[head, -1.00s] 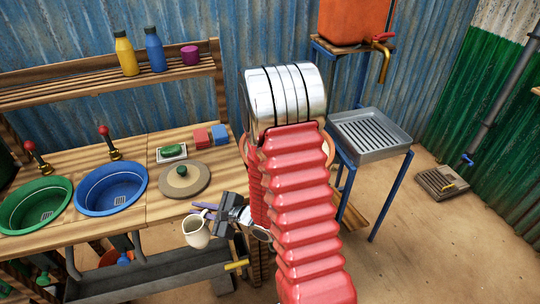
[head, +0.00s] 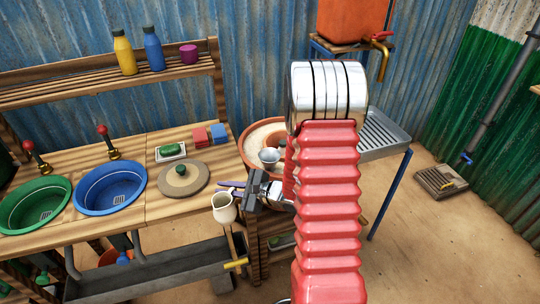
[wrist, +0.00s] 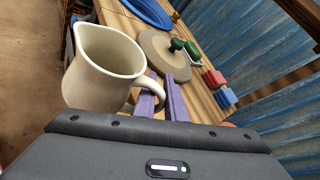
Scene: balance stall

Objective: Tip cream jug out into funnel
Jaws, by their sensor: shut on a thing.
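The cream jug (head: 224,208) is in the head view, just off the front edge of the wooden counter. It looks close to upright, with its mouth open upward. My gripper (head: 230,187) has purple fingers and is shut on the jug's handle. The wrist view shows the jug (wrist: 105,68) large at left, its handle at the purple fingers (wrist: 160,94). The inside that shows is cream-coloured, and I cannot tell whether it holds anything. A small grey, funnel-like cup (head: 269,158) shows at a round terracotta basin, right of the jug. My arm hides part of that basin.
The counter holds a round lid (head: 183,180), a green bowl (head: 35,205), a blue bowl (head: 110,188), a soap dish (head: 171,153) and red and blue blocks (head: 210,136). A grey trough (head: 150,272) hangs below. The terracotta basin (head: 252,137) stands right of the counter.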

